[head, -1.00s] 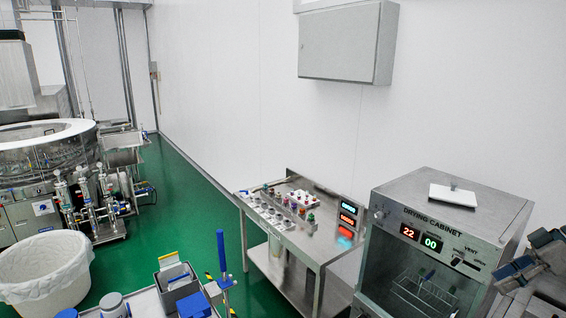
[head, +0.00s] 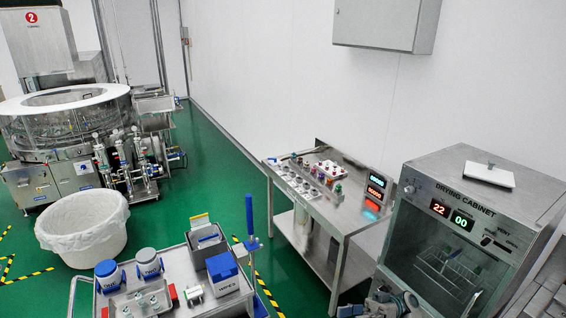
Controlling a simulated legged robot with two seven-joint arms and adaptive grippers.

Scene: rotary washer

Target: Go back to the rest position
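Part of my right gripper (head: 393,303) shows at the bottom edge, right of centre, in front of the lower part of the drying cabinet. Its fingers are cut off by the frame and too small to read as open or shut. No held object can be made out. My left gripper is not in view.
A drying cabinet (head: 440,258) stands at right, beside a steel table (head: 343,222) with small parts. A cart (head: 207,309) with jars and a blue box is at bottom centre-left. A white bin (head: 85,235) and rotary washer (head: 50,150) stand left. Green floor (head: 215,155) is clear between.

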